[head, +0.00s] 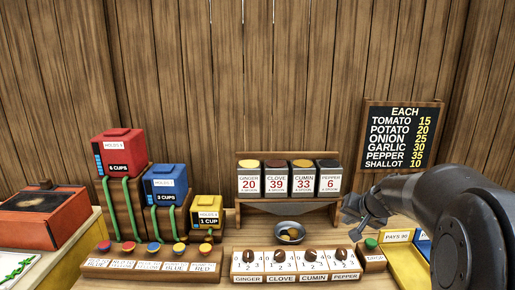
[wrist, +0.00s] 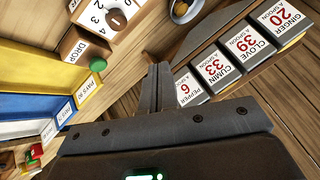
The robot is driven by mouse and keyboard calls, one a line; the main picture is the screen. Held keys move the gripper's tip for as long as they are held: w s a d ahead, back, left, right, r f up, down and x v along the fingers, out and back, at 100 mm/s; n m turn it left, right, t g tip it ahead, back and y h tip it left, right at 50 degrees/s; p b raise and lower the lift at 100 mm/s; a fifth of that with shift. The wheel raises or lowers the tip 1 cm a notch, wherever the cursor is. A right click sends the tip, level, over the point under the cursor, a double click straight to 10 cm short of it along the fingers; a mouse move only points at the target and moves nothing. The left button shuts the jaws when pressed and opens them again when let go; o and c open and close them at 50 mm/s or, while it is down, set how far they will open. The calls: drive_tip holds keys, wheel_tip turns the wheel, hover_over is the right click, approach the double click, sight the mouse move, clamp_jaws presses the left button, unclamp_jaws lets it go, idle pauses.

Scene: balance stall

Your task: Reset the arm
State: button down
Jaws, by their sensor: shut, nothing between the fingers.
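My black arm (head: 430,210) reaches in from the right in the head view. My gripper (head: 368,216) is in the air to the right of the spice rack and above the counter. In the wrist view my gripper (wrist: 158,88) has its two fingers together with nothing between them. The fingertips point toward the spice boxes and the bowl, and I see no contact with them.
A spice rack (head: 288,208) with labelled boxes stands behind a metal bowl (head: 290,233) and a row of dials (head: 295,263). A green button (head: 371,243) is just below my gripper. Coloured dispensers (head: 165,190) stand left; a price board (head: 398,135) hangs behind.

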drive_tip(key=s+a+n+g+h, duration=0.1)
drive_tip(key=s+a, duration=0.4)
drive_tip(key=s, duration=1)
drive_tip(key=s+a+r+n+g+h, duration=0.1)
drive_tip(key=s+a+n, duration=0.2)
drive_tip(key=s, duration=1.2)
drive_tip(key=a, duration=0.3)
drive_tip(key=shift+s+a+r+n, duration=0.25)
drive_tip(key=shift+s+n, duration=0.05)
